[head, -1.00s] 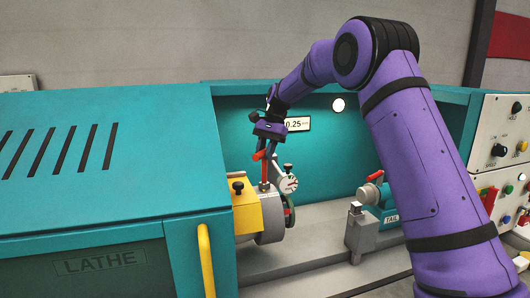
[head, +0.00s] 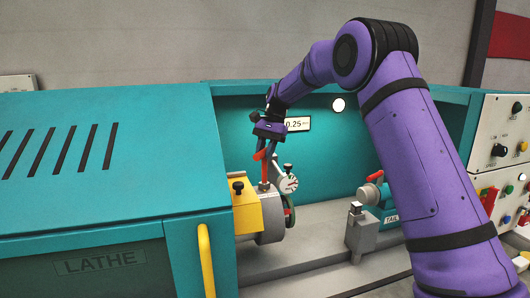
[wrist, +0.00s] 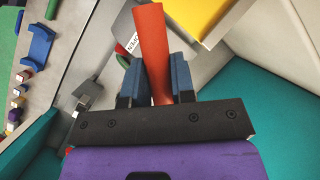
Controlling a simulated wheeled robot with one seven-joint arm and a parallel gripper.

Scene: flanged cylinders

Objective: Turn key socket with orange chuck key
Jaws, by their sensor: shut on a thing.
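My gripper (head: 265,149) is shut on the orange chuck key (head: 264,172), above the lathe's grey chuck (head: 270,222). The key points down, and its lower end meets the top of the chuck. The key socket itself is hidden, so I cannot tell how deep the key sits. In the wrist view the orange key (wrist: 152,45) stands between the blue fingers of my gripper (wrist: 157,75).
A yellow block (head: 247,210) with a black knob is left of the chuck. A dial gauge (head: 288,184) stands close by on the right. The tailstock (head: 381,196) and a grey tool post (head: 361,232) are further right. A teal cover (head: 100,160) bounds the left.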

